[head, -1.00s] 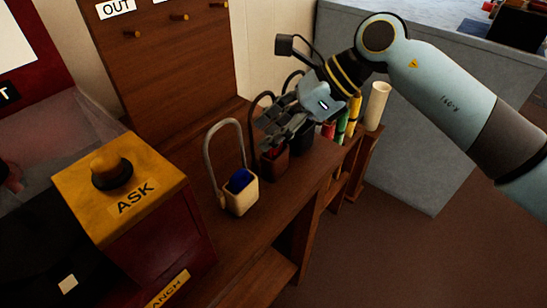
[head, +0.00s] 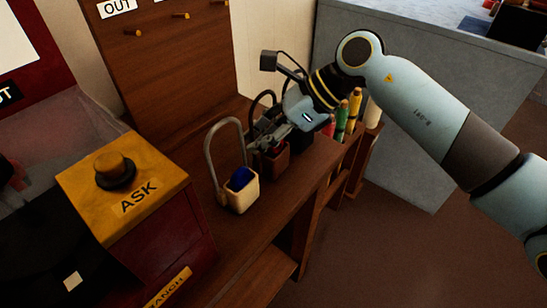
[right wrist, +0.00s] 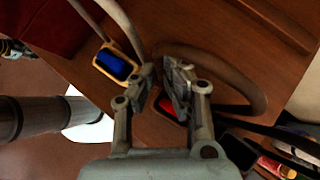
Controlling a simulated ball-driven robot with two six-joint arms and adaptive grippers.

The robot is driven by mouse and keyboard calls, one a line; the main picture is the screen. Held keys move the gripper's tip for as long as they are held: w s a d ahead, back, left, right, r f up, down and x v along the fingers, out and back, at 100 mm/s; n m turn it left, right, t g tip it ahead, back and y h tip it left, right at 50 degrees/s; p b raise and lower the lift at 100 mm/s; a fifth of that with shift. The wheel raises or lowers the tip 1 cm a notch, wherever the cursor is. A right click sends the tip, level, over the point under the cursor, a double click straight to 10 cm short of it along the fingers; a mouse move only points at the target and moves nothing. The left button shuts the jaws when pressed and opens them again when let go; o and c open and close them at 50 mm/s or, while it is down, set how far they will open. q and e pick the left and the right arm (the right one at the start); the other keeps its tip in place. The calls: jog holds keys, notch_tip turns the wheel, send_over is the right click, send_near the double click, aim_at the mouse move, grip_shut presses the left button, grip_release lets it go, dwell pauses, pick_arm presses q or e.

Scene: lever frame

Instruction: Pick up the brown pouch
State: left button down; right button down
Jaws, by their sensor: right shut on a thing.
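The brown pouch (head: 277,163) stands on the wooden shelf, with something red inside and a dark looped handle. My right gripper (head: 258,143) is over it and is shut on its handle; the fingers hide part of the pouch. In the right wrist view my right gripper (right wrist: 165,72) has its fingertips at one side of the brown loop handle (right wrist: 252,72), with the red contents (right wrist: 168,105) just behind the fingers. My left gripper is not in view.
A cream pouch (head: 242,196) with blue contents and a grey loop stands close to the left. A black pouch (head: 299,142) is close on the right, beside colored tubes (head: 345,117). The yellow ASK box (head: 125,185) is at the left. A pegged board (head: 170,60) rises behind.

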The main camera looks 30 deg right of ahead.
aim_at(261, 154)
jog(key=shift+r, duration=0.15)
jog(key=shift+r, duration=0.6)
notch_tip(261, 154, up, 3)
jog(key=shift+f+b, duration=0.1)
jog(key=shift+b, duration=0.3)
jog(key=s+d+r+p, duration=0.1)
jog(key=s+d+r, duration=0.5)
jog(key=s+d, duration=0.2)
jog(key=shift+r, duration=0.4)
jog(key=shift+d, duration=0.1)
